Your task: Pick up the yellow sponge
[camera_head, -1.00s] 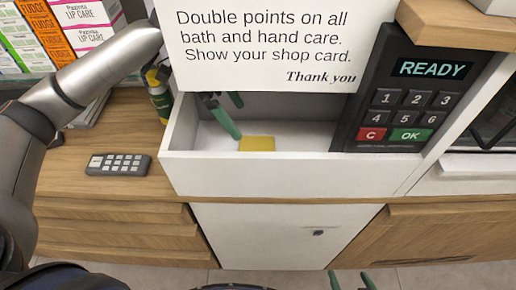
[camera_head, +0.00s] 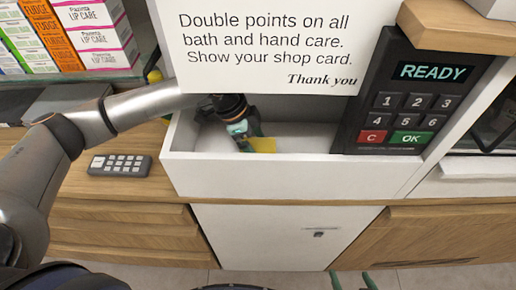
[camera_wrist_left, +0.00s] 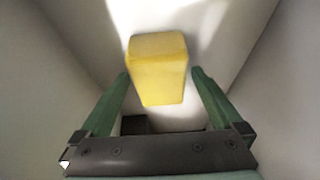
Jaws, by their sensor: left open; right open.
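The yellow sponge (camera_head: 263,145) lies in the white open-topped bin (camera_head: 300,174), partly hidden by my left gripper (camera_head: 248,144). My left gripper reaches down into the bin behind the white sign. In the left wrist view, the sponge (camera_wrist_left: 158,68) is a yellow block between and slightly beyond the two green fingers of the open left gripper (camera_wrist_left: 160,82). I cannot tell whether either finger touches it. My right gripper (camera_head: 351,281) shows only its green fingertips at the bottom edge, apart and empty.
A white sign (camera_head: 270,45) hangs over the bin's back part. A card terminal (camera_head: 405,98) stands right of the bin. A grey remote-like keypad (camera_head: 119,165) lies on the wooden counter to the left. Lip care boxes (camera_head: 95,35) stand at the back left.

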